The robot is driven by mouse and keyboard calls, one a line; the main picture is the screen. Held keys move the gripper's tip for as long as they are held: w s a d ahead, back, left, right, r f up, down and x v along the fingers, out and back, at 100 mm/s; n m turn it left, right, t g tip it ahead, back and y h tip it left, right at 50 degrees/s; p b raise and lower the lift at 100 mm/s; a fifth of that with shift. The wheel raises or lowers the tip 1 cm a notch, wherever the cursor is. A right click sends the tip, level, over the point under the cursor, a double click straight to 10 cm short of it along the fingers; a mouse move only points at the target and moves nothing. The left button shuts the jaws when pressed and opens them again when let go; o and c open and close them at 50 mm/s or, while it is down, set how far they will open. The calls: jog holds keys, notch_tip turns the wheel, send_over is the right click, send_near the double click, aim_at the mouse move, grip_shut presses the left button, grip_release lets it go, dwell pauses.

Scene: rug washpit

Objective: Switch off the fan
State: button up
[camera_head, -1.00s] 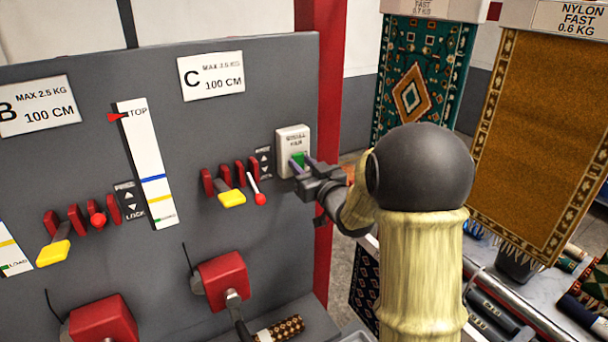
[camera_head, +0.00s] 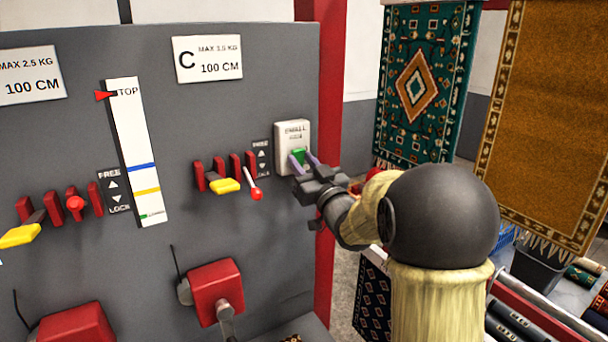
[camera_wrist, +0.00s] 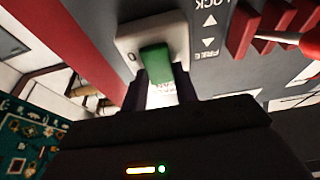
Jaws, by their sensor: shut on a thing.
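The fan switch is a white box (camera_head: 292,135) on the grey panel, near its right edge. It has a green rocker (camera_head: 298,156), and small lettering above that is too blurred to read surely. My gripper (camera_head: 303,161) is at the switch, its purple fingers on either side of the green rocker and shut on it. In the wrist view the green rocker (camera_wrist: 156,63) stands between the two fingers, with the white plate (camera_wrist: 150,36) behind. A "0" mark shows on the plate beside the rocker's upper end. The fan itself is not seen.
Left of the switch, close by, are red levers with a yellow handle (camera_head: 225,185) and a red-knobbed lever (camera_head: 256,193). A red post (camera_head: 331,130) stands to the right. Hanging rugs, one green (camera_head: 420,80) and one brown (camera_head: 550,110), are beyond my arm.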

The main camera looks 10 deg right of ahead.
dwell(0.3)
jog(key=o, duration=1)
jog(key=shift+s+f, duration=0.1)
jog(key=b+v, duration=0.6)
jog(key=v, duration=1.1)
jog(key=shift+s, duration=0.15)
